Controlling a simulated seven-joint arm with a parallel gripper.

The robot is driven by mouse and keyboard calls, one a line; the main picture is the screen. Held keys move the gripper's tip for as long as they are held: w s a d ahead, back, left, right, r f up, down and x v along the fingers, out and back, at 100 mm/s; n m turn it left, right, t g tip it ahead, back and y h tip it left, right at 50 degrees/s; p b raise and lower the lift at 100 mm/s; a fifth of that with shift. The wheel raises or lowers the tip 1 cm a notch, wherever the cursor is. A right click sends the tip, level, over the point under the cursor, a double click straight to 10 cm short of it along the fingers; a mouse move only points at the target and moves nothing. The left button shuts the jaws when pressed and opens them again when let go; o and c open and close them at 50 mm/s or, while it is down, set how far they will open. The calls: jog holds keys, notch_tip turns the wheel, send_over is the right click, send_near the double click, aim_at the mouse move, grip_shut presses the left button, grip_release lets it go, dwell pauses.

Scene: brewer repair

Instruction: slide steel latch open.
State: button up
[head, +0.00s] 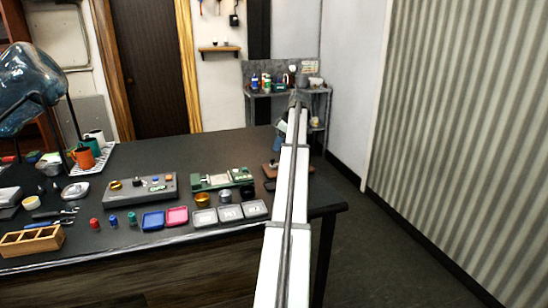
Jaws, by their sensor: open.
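I cannot make out a steel latch for certain. A green fixture (223,179) with small pale metal parts lies on the dark bench, left of my arm. Those parts are too small to tell whether one is a latch, or open or closed. A grey panel (141,188) with a brass knob and small coloured parts lies to its left. My white arm reaches from the bottom edge away over the bench's right end. My gripper's fingers cannot be made out; the arm hides the area around its far end.
The bench (190,150) has free room behind the fixtures. Along its front are a wooden tray (31,241), a blue dish (153,220), a pink dish (177,216), grey labelled tins (230,213) and a brass cup (202,200). A corrugated wall (465,130) stands at right.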

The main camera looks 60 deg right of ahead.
jog(key=x, duration=0.7)
jog(key=shift+w+f, duration=0.1)
jog(key=shift+w, duration=0.05)
grip_shut()
dwell(0.3)
